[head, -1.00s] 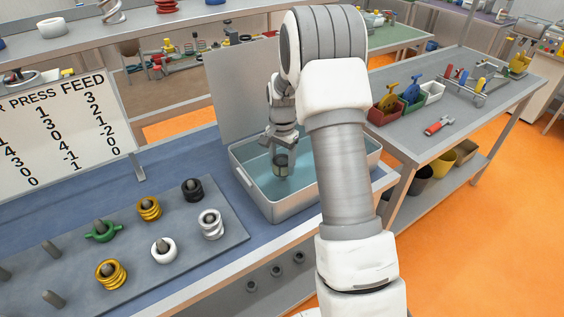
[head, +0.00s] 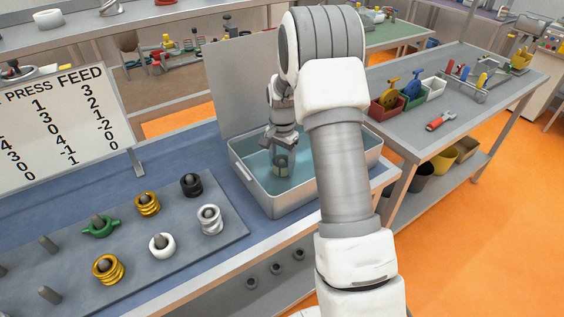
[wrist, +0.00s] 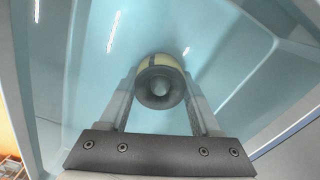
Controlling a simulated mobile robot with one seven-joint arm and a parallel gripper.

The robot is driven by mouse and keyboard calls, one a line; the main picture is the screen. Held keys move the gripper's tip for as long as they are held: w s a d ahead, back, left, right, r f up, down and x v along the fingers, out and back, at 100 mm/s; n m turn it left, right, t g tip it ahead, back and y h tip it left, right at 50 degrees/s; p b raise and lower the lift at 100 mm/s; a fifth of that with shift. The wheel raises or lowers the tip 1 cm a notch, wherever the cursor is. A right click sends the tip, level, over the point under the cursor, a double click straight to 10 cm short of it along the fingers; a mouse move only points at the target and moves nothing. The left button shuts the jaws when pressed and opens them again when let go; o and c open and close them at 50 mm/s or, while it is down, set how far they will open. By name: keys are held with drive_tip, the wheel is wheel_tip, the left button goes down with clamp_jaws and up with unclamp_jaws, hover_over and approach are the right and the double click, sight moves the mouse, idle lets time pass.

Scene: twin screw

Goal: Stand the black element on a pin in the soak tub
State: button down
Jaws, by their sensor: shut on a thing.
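The soak tub (head: 247,183) is a light grey open box of pale blue water on the bench. My gripper (head: 280,158) reaches down into it from above. In the wrist view my gripper (wrist: 160,92) is shut on a dark, ring-shaped black element (wrist: 160,101), with a finger on each side. A pale yellow band (wrist: 155,63) shows behind its rim. A light grey rounded tip, like a pin (wrist: 160,87), shows in its hole. I cannot tell whether the element touches the tub floor. Another black element (head: 190,191) sits around a pin on the grey board.
The grey pin board (head: 195,243) left of the tub holds yellow, green, white and silver pieces, with some bare pins. An upright grey panel (head: 240,85) stands behind the tub. A white number board (head: 60,130) stands at the left. The tub walls are close around my gripper.

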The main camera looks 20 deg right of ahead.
drive_tip(key=shift+f, duration=0.35)
unclamp_jaws()
drive_tip(key=shift+r, duration=0.1)
wheel_tip(320, 180, up, 17)
drive_tip(key=shift+r, duration=0.15)
idle(0.4)
